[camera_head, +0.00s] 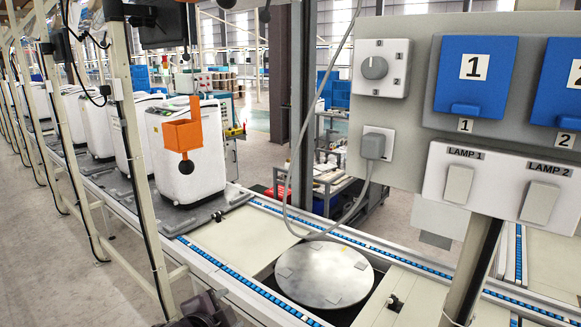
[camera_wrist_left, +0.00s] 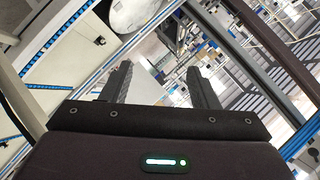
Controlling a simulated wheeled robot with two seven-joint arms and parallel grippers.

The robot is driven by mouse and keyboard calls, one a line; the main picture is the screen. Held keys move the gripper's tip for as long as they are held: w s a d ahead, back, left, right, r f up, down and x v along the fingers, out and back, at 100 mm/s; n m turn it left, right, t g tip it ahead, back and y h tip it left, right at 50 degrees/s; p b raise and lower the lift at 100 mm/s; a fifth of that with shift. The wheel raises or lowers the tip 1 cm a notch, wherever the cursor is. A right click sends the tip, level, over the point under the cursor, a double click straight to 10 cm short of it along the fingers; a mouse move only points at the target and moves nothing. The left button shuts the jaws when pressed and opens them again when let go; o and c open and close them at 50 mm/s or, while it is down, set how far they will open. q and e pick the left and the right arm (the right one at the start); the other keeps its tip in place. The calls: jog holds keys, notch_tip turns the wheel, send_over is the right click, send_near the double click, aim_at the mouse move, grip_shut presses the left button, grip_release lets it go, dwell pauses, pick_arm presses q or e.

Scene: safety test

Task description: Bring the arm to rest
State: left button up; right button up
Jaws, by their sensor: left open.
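My left gripper (camera_wrist_left: 160,78) shows in the left wrist view with its two dark fingers spread wide apart. It is open, and nothing is between the fingers. In the head view, a dark part of my left arm shows low at the bottom edge, left of the round metal plate, cut off by the frame. Its fingers cannot be made out there. My right gripper is in neither view.
A grey panel (camera_head: 400,150) at the right carries a rotary knob (camera_head: 375,68), a plugged-in cable, blue covers (camera_head: 476,75) and lamp switches (camera_head: 459,184). A round metal plate (camera_head: 322,275) sits in the conveyor. White machines stand at left; an orange box (camera_head: 184,134) hangs there.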

pick_arm(q)
jog(key=s+a+f+n+g+y, duration=0.1)
jog(key=s+a+f+n+g, duration=0.15)
jog(key=s+f+n, duration=0.4)
jog(key=s+a+f+n+g+y, duration=0.1)
jog(key=s+a+f+g, duration=0.15)
jog(key=s, duration=0.65)
jog(key=s+a+f+n+g, duration=0.25)
jog(key=s+f+n, duration=0.2)
jog(key=s, duration=0.25)
notch_tip(320, 180, down, 34)
jog(key=s+g+b, duration=0.2)
jog(key=b, duration=0.4)
jog(key=s+a+f+b, duration=0.1)
jog(key=s+f+b, duration=0.2)
jog(key=s+f, duration=0.7)
jog(key=s+a+f+g+b, duration=0.1)
jog(key=s+a+f+b, duration=0.1)
jog(key=s+f, duration=0.8)
notch_tip(320, 180, down, 6)
jog(key=shift+s+f+m+y+b, duration=0.1)
jog(key=shift+s+m+y+b, duration=0.05)
jog(key=shift+m+y+b, duration=0.2)
